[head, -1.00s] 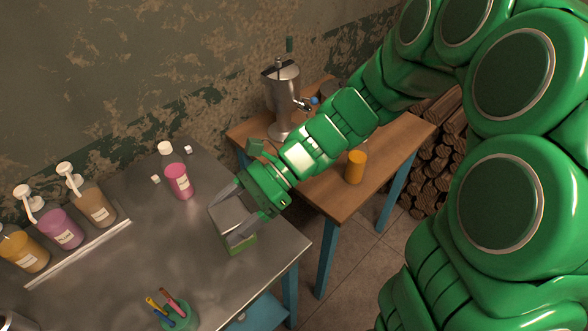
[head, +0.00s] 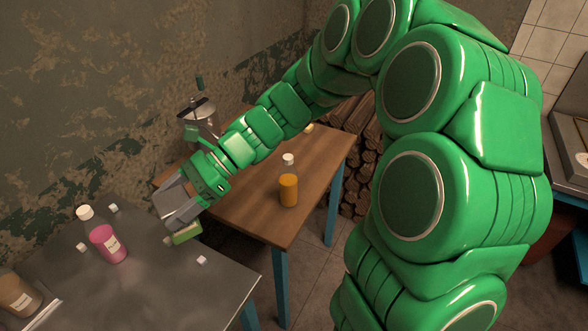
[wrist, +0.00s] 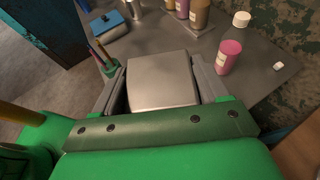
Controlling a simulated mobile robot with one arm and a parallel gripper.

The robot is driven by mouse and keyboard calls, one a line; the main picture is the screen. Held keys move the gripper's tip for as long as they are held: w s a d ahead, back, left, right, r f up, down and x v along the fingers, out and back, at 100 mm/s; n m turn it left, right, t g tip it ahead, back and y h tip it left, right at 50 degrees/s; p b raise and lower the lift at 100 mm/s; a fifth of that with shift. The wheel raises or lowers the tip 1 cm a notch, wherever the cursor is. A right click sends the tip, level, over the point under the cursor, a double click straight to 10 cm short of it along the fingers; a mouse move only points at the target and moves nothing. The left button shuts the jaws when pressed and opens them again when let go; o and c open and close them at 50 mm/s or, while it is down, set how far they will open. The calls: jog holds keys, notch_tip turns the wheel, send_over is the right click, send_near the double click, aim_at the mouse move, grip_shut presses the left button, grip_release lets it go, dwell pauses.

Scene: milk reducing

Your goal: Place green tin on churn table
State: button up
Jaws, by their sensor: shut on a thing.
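In the wrist view the tin's lid (wrist: 163,80) fills the space between the two grey fingers. In the head view the tin appears over the far right side of the metal table, seemingly raised; the exact height is unclear. The churn table (head: 262,215) is wooden with blue legs, right of the tin.
The metal table (head: 130,290) holds a pink bottle (head: 108,244), small white cubes (head: 201,260) and a brown bottle (head: 18,294). Bare wood shows at the churn table's front.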

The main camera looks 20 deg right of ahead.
jog(key=w+d+m+t, duration=0.35)
jog(key=w+d, duration=0.35)
jog(key=w, duration=0.3)
jog(key=w+d+m+t, duration=0.3)
jog(key=w+d+t, duration=0.3)
jog(key=w, duration=0.4)
jog(key=w+d+m+t+h, duration=0.1)
jog(key=w+d+m+t, duration=0.1)
jog(key=w+d, duration=0.35)
jog(key=w+d+m+t+h, duration=0.1)
jog(key=w+d+m, duration=0.1)
jog(key=d, duration=0.6)
jog(key=w+d+m+t+h, duration=0.1)
jog(key=w+d+m+t, duration=0.1)
jog(key=w+d, duration=0.35)
jog(key=shift+g, duration=0.25)
jog(key=shift+s+d+f, duration=0.2)
jog(key=shift+s+f, duration=0.05)
jog(key=shift+f, duration=3.55)
jog(key=shift+s+d+f, duration=0.2)
jog(key=shift+s+f, duration=0.1)
jog(key=shift+f, duration=3.55)
jog(key=shift+s+d+f, duration=0.2)
jog(key=shift+s+f, duration=0.05)
jog(key=shift+f, duration=3.55)
jog(key=shift+f, duration=0.1)
jog(key=o, duration=1.2)
jog(key=shift+c, duration=0.2)
